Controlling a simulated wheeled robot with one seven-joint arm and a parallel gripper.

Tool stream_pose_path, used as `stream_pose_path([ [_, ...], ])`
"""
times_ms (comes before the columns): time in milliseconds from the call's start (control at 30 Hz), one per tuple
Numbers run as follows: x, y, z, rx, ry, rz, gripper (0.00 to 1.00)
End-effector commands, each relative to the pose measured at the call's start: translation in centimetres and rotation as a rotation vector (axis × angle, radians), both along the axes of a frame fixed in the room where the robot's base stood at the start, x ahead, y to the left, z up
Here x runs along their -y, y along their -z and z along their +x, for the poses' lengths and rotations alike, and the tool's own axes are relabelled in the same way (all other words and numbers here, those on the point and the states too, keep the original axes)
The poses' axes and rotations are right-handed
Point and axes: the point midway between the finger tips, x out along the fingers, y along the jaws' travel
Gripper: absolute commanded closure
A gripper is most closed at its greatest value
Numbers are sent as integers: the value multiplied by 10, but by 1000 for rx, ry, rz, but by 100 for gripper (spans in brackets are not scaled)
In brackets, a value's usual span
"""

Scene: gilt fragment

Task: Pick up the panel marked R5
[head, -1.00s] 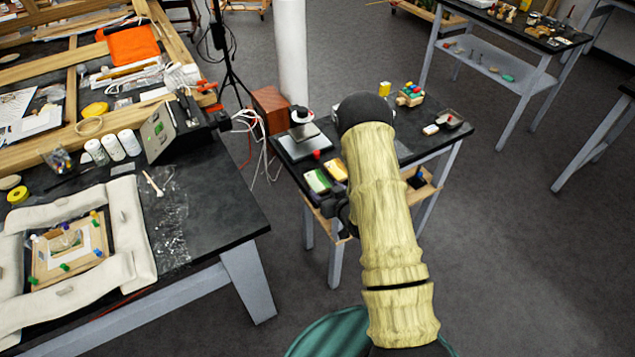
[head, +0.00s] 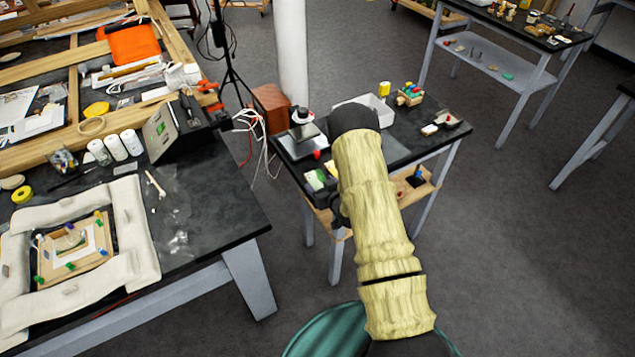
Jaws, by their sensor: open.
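I cannot make out any R5 mark, so I cannot tell which thing is the panel. A green-and-pale flat piece (head: 315,181) lies at the near left edge of the small black table (head: 400,150). A second piece beside it is partly covered by my arm. My arm, in a yellow sleeve with a black joint on top, stands in front of this table. My gripper's fingers are hidden behind the arm; only a dark part shows beside the sleeve.
A scale (head: 300,142), a white tray (head: 378,108) and a yellow cup (head: 384,89) stand on the small table. Left is a large worktable (head: 215,215) with a padded frame (head: 140,220) around a clamped wooden frame. A white column (head: 292,50) stands behind.

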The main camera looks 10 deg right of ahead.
Motion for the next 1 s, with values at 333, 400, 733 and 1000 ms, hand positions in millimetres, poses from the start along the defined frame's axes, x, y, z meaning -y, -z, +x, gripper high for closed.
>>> stream_pose_path([
  [333, 0, 0, 0, 1, 0, 0, 70],
  [400, 0, 0, 0, 1, 0, 0, 70],
  [733, 0, -16, 1, 3, 0, 1, 70],
  [1000, 0, -58, 1, 5, 1, 1, 70],
])
